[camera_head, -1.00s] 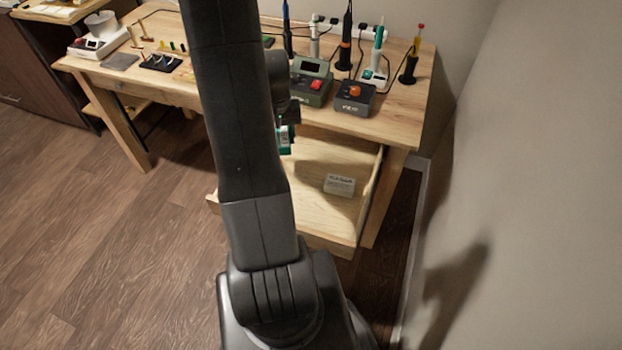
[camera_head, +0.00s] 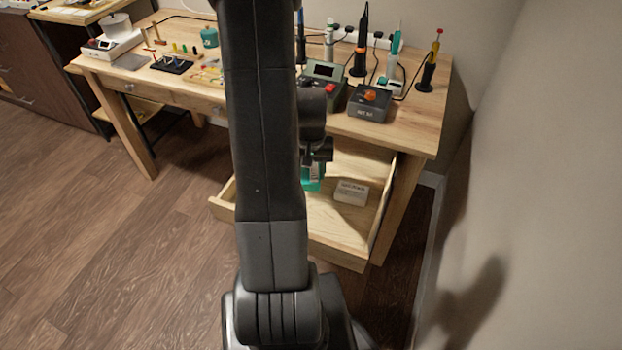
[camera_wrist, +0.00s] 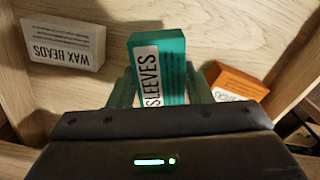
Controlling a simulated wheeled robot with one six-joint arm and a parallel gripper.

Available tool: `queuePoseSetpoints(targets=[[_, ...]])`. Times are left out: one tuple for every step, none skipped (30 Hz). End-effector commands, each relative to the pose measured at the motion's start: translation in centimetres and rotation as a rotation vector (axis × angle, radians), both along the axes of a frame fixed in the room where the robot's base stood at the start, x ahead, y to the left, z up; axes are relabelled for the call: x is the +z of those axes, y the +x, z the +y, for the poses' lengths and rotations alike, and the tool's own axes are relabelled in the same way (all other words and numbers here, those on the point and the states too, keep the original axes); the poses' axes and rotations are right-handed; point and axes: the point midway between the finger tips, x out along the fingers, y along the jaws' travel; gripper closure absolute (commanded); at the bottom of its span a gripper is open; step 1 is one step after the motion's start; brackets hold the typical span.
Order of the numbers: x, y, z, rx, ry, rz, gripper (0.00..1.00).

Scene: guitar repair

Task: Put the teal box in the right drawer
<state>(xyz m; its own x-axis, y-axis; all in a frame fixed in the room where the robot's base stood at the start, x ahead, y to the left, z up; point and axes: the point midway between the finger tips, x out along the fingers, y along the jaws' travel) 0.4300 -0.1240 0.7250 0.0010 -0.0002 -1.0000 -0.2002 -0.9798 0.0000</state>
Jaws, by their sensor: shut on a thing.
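The teal box (camera_wrist: 160,58), with a white label reading "SLEEVES", is between the fingers of my gripper (camera_wrist: 160,85) in the wrist view. My gripper is shut on it. In the head view the teal box (camera_head: 312,178) shows below my wrist, over the open right drawer (camera_head: 335,222). My arm hides part of the drawer. The drawer's wooden floor (camera_wrist: 115,12) fills the background of the wrist view. I cannot tell the exact height of the box above it.
A white "WAX BEADS" box (camera_wrist: 65,43) lies in the drawer, also seen in the head view (camera_head: 351,192). An orange box (camera_wrist: 236,84) lies on the other side of the teal box. The workbench top (camera_head: 425,120) above holds soldering stations and tools.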

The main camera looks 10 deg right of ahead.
Motion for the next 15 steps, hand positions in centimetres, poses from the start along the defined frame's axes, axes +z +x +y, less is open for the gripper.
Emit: queuePoseSetpoints(targets=[[-0.8,-0.1,0.0,0.000,0.001,0.004,0.78],[-1.2,-0.1,0.0,0.000,0.001,0.004,0.78],[-1.8,-0.1,0.0,0.000,0.001,0.004,0.78],[-2.3,-0.1,0.0,0.000,0.001,0.004,0.78],[-2.7,-0.1,0.0,0.000,0.001,0.004,0.78],[-3.0,-0.1,0.0,0.000,0.001,0.003,0.78],[-3.2,0.0,0.0,0.000,0.000,0.002,0.78],[-3.2,0.0,0.0,0.000,0.000,0.001,0.78],[-3.2,0.0,0.0,0.000,0.000,0.000,0.78],[-3.1,0.0,0.0,0.000,0.000,0.000,0.78],[-3.1,0.0,0.0,0.000,0.000,0.000,0.78],[-3.1,0.0,0.0,0.000,0.000,0.000,0.78],[-3.1,0.0,0.0,0.000,0.000,0.000,0.78],[-3.1,0.0,0.0,0.000,0.000,0.000,0.78],[-3.3,0.0,0.0,0.000,0.000,0.000,0.78]])
